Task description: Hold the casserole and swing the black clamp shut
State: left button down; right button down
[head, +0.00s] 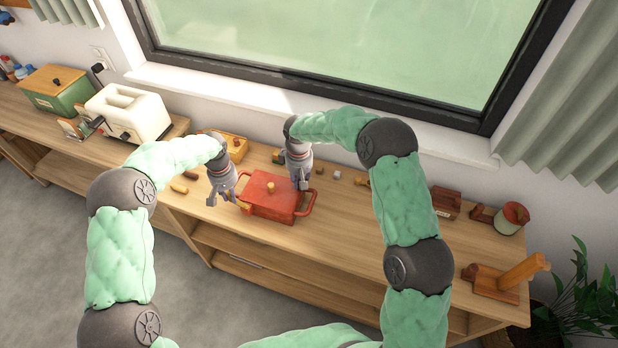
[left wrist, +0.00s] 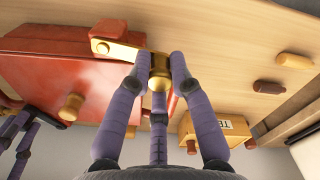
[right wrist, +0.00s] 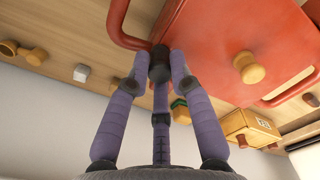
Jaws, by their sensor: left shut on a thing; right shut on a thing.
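The red casserole (head: 268,208) stands on the wooden counter with a round wooden knob on its lid; it fills much of the right wrist view (right wrist: 215,45). My left gripper (head: 224,200) is at its left side, shut on the knob of a yellow clamp (left wrist: 122,50), whose bar pivots on the casserole's edge. My right gripper (head: 301,184) is at the far right corner, shut on a black knob (right wrist: 159,64), which looks like the black clamp's end, beside a red handle. The rest of that clamp is hidden, so its angle cannot be told.
A cream toaster (head: 128,112) and a green box (head: 58,90) stand at the left. A yellow box (head: 234,147) and small loose pieces lie behind the casserole. A wooden stand (head: 500,280) is at the right. Counter around the casserole's front right is clear.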

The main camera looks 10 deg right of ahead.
jog(key=a+m, duration=0.1)
jog(key=m, duration=0.2)
jog(key=a+m, duration=0.1)
jog(key=shift+w+a+f+m, duration=0.15)
jog(key=shift+a+f+m, duration=0.15)
jog(key=shift+m, duration=0.1)
jog(key=c, duration=1)
grip_release()
jog(key=shift+w+r, duration=0.1)
jog(key=shift+w+r, duration=0.1)
jog(key=shift+r, duration=0.1)
jog(key=shift+r, duration=0.25)
notch_tip(320, 180, up, 11)
jog(key=shift+r, duration=0.15)
